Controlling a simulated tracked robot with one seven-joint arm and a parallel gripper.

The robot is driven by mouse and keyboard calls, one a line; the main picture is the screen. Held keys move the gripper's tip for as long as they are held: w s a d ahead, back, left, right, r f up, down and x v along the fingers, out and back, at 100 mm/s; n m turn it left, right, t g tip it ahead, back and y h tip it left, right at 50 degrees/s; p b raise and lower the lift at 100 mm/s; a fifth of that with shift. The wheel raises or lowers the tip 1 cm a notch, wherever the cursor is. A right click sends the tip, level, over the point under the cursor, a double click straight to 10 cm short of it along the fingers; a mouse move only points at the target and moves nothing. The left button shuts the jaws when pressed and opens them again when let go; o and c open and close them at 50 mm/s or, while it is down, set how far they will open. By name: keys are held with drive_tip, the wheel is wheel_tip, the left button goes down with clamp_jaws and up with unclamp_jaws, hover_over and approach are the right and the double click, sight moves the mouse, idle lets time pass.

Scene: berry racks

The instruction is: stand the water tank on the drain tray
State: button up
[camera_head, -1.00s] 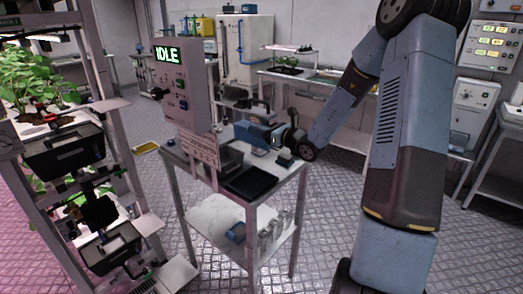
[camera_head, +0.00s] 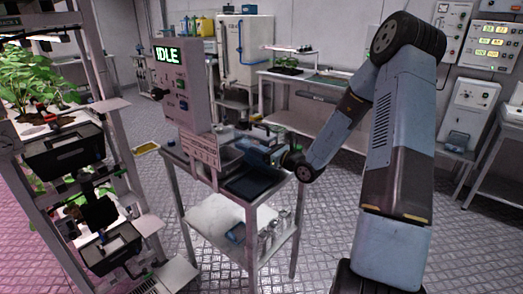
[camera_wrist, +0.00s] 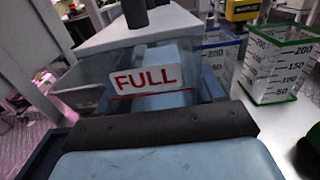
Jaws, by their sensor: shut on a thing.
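The water tank is a clear, pale-blue box with a red FULL mark and a red line; its front (camera_wrist: 178,98) faces me in the wrist view. My gripper (camera_wrist: 155,128) is shut on it, with a dark jaw bar across its near side. In the head view my gripper (camera_head: 262,158) is low over the right part of the station table, and the tank is mostly hidden there. The drain tray (camera_head: 250,188) is a dark, shallow tray at the table's front right, just below my gripper. I cannot tell whether the tank touches it.
A control post (camera_head: 183,95) reading IDLE stands close left of my gripper. Graduated cups with a green rim (camera_wrist: 275,70) and a blue rim (camera_wrist: 215,62) stand to the right in the wrist view. A plant rack (camera_head: 110,100) is at the left. Open floor (camera_head: 320,220) lies right of the table.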

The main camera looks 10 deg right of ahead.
drive_tip(key=o, duration=1.6)
drive_tip(key=shift+s+f, duration=0.1)
